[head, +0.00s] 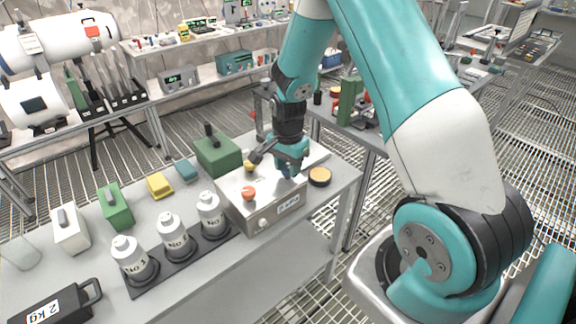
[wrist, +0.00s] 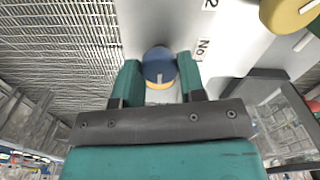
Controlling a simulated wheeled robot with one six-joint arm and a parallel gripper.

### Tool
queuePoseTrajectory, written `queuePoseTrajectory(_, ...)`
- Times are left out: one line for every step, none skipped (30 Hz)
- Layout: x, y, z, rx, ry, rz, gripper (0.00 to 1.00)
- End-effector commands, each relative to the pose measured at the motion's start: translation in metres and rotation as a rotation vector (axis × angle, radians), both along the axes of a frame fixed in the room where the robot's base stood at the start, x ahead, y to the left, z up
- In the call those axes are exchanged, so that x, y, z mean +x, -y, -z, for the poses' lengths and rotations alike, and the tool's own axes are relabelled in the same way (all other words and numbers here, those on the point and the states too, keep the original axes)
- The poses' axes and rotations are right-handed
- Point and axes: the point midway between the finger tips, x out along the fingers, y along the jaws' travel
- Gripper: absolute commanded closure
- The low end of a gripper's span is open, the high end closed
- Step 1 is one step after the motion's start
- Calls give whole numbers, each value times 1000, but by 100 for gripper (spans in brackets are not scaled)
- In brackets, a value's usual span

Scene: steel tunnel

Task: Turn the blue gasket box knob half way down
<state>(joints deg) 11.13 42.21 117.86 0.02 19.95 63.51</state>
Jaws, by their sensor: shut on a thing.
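The gasket box (head: 262,212) is a grey metal box on the bench, with knobs on top; its pale top also shows in the wrist view (wrist: 222,52). My gripper (head: 289,168) reaches down over its right part. In the wrist view my gripper (wrist: 158,72) has one finger on each side of the round blue knob (wrist: 158,66) and is shut on it. A pale line on the knob points toward the bottom of the picture. A yellow knob (wrist: 288,12) shows at upper right there. In the head view my gripper mostly hides the blue knob.
An orange-red knob (head: 248,193) is on the box top. White bottles (head: 173,238) stand at left, with a green box (head: 217,154) behind. The bench's right edge is close by.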

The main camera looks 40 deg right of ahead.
Motion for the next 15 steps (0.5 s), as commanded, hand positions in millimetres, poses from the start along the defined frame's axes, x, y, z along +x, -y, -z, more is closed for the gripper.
queuePoseTrajectory(0,-1,-1,2,0,9,86)
queuePoseTrajectory(0,-1,-1,2,0,15,86)
queuePoseTrajectory(0,-1,-1,2,0,22,86)
queuePoseTrajectory(0,-1,-1,2,0,27,86)
queuePoseTrajectory(0,-1,-1,2,0,30,86)
queuePoseTrajectory(0,-1,-1,2,0,33,86)
queuePoseTrajectory(0,-1,-1,2,0,35,86)
queuePoseTrajectory(0,-1,-1,2,0,36,86)
queuePoseTrajectory(0,-1,-1,2,0,37,86)
queuePoseTrajectory(0,-1,-1,2,1,37,86)
queuePoseTrajectory(0,-1,-1,2,1,37,86)
queuePoseTrajectory(0,-1,-1,2,1,37,86)
queuePoseTrajectory(0,-1,-1,2,1,37,86)
queuePoseTrajectory(0,-1,-1,2,1,37,86)
queuePoseTrajectory(0,-1,-1,2,1,37,86)
